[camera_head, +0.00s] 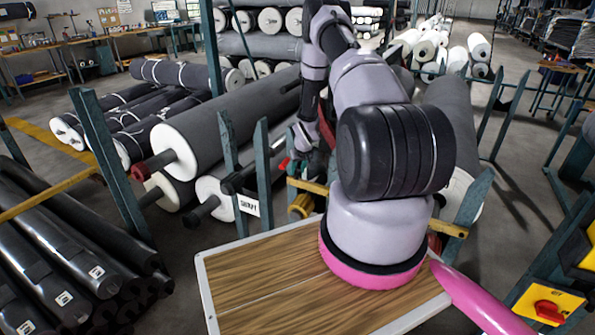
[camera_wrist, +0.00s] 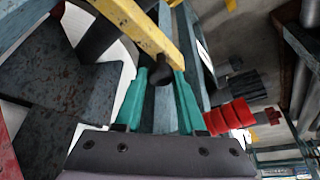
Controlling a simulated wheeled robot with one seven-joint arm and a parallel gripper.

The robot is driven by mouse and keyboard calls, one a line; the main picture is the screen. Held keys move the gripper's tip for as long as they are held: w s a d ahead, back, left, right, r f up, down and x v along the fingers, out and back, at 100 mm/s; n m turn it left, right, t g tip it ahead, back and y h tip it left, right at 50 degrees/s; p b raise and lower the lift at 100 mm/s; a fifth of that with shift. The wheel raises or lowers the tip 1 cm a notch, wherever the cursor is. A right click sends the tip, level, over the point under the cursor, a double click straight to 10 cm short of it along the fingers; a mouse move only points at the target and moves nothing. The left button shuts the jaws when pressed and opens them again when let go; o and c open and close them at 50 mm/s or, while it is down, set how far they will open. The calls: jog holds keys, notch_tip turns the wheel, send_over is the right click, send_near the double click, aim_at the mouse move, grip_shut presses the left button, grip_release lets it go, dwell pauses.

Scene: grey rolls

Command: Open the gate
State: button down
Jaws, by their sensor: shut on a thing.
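The gate shows as a yellow bar (camera_wrist: 143,28) across the upper middle of the wrist view, with a dark knob (camera_wrist: 162,71) at its lower edge. My gripper (camera_wrist: 161,79) has two teal fingers, one on each side of the knob, and is shut on it. In the head view, yellow bar pieces (camera_head: 447,228) show on both sides of my arm's base. The middle of that bar is hidden behind my arm, and the fingers are hard to make out there.
Teal posts (camera_head: 263,177) stand close to my arm, one with a white label (camera_head: 248,205). Large grey rolls (camera_head: 240,120) lie behind them. Dark rolls (camera_head: 60,265) and another yellow bar (camera_head: 48,193) are at left. Open floor (camera_head: 515,195) lies at right.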

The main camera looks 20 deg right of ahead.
aim_at(304, 181)
jog(key=r+t, duration=0.1)
jog(key=s+d+r+y, duration=0.1)
jog(key=s+d+r+t, duration=0.1)
jog(key=r, duration=0.1)
jog(key=shift+s+m+t+y, duration=0.25)
jog(key=shift+m+t+y, duration=0.05)
jog(key=shift+y, duration=0.1)
jog(key=shift+s+d+r+t+y, duration=0.4)
jog(key=shift+s+r+t, duration=0.15)
jog(key=shift+r, duration=0.1)
jog(key=shift+s+d+r+t+y, duration=0.3)
jog(key=shift+s+d+r+t, duration=0.05)
jog(key=shift+s+r+t, duration=0.25)
